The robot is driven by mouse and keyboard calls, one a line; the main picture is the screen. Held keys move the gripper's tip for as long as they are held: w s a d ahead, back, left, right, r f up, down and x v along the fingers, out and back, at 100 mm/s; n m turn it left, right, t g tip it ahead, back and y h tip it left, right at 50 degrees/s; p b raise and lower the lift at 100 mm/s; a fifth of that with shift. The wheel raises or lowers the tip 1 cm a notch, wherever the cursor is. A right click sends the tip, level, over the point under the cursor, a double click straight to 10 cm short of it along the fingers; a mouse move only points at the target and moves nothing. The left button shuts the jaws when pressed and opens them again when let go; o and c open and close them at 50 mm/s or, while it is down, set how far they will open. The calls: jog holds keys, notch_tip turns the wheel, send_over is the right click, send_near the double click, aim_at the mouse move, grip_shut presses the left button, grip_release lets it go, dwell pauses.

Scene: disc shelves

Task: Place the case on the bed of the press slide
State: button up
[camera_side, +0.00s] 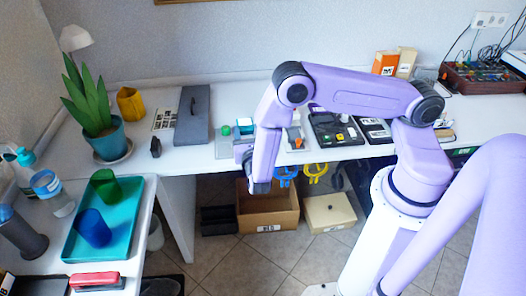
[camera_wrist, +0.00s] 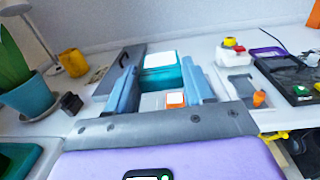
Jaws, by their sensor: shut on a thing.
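The case, a teal block with a white top (camera_wrist: 162,62), is between the two blue-grey fingers of my gripper (camera_wrist: 160,76) in the wrist view. My gripper is shut on it. In the side view my gripper (camera_side: 243,137) points toward the back of the table, with the case (camera_side: 245,121) at its far end. A pale surface with a small orange block (camera_wrist: 175,100) shows between the fingers, nearer the wrist camera. I cannot tell for sure which fixture is the press slide, or whether the case touches anything below it.
A grey panel with a handle (camera_side: 193,115) lies to the left. A pale fixture with an orange part (camera_side: 294,138) and a black panel (camera_side: 335,130) are to the right. A potted plant (camera_side: 92,105) and yellow cup (camera_side: 130,104) stand farther left.

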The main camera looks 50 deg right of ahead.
notch_tip(320, 180, up, 18)
jog(key=s+n+t+y, duration=0.1)
jog(key=n+t+y, duration=0.2)
jog(key=n+y, duration=0.2)
jog(key=shift+s+t+y, duration=0.2)
jog(key=shift+t+y, duration=0.2)
jog(key=shift+y, duration=0.5)
jog(key=shift+a, duration=0.1)
notch_tip(320, 180, down, 22)
jog(key=d+m+g+h, duration=0.1)
jog(key=m+g+h, duration=0.3)
jog(key=h, duration=0.3)
jog(key=shift+m+g+h, duration=0.3)
jog(key=shift+m+h, duration=0.1)
jog(key=shift+m, duration=0.5)
jog(key=shift+w, duration=0.15)
